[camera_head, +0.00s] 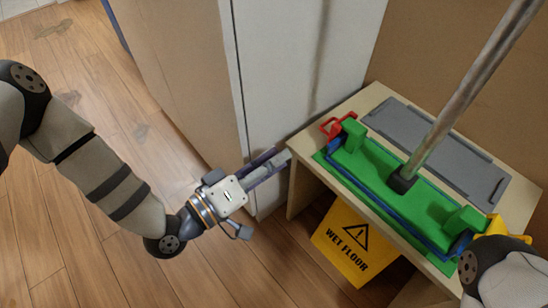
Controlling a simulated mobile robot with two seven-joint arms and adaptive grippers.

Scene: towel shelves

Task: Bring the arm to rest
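My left arm comes in from the left edge and reaches toward the middle of the picture. My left gripper (268,166) is in front of the white panel, by the left corner of the low wooden shelf unit (306,172). Its fingers lie close together and no held object shows; their gap is unclear from this angle. Whether the fingertips touch the unit's edge cannot be told. Part of my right arm (500,266) shows at the lower right; its gripper is outside the view.
A green frame (380,176) with blue edging lies on the unit, beside a grey panel (440,150), a red handle (338,125) and a yellow part (507,232). A pole (470,88) meets the frame. A yellow wet-floor sign (352,245) stands below.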

